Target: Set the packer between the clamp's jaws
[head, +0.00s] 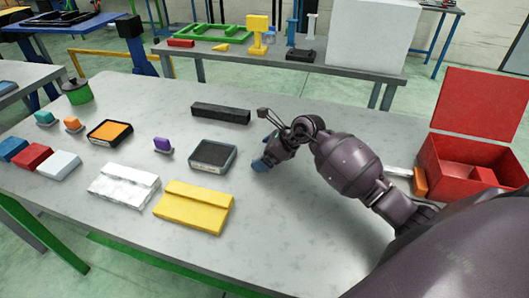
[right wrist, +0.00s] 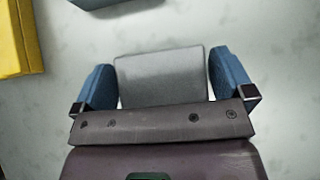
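My right gripper (head: 264,153) is low over the middle of the bench, its blue fingers left of the purple arm. In the right wrist view a plain grey block, likely the packer (right wrist: 160,78), sits between the two blue fingers (right wrist: 163,82). The fingers are wide apart and appear to touch its two sides; its near end is hidden by the palm. The block cannot be made out in the head view. No clamp can be identified for sure; a pale bar (head: 399,172) with an orange piece (head: 420,182) lies partly behind my arm. My left gripper is out of view.
A yellow case (head: 195,206), a white case (head: 122,184), a dark tray (head: 212,157) and a black bar (head: 220,113) lie left of the gripper. An open red box (head: 470,150) stands at right. Bare bench (head: 275,215) lies in front of the gripper.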

